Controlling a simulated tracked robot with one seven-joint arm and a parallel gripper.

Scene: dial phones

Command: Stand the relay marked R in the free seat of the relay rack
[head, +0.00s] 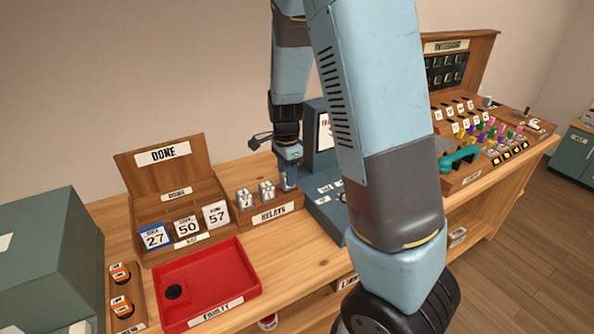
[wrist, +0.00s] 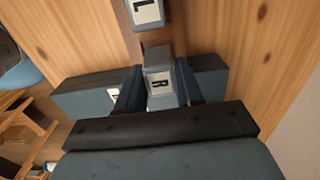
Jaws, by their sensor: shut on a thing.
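The relay rack (head: 270,214) is a wooden block labelled RELAYS, with two pale relays (head: 245,198) (head: 266,190) standing in its left and middle parts. My gripper (head: 289,180) is low at the rack's right end, pointing down. In the wrist view my gripper (wrist: 158,78) is shut on the relay marked R (wrist: 159,84), a grey block with a white label between the two fingers. A relay marked L (wrist: 147,12) stands further along the rack in that view. The fingers hide the relay's lower part, and I cannot tell whether it touches the seat floor.
A dark blue-grey unit (head: 325,205) stands close to the right of the rack. The wooden DONE box (head: 180,190) with numbered cards is on the left. A red FAULTY tray (head: 240,275) lies in front. A switchboard (head: 480,165) is on the right.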

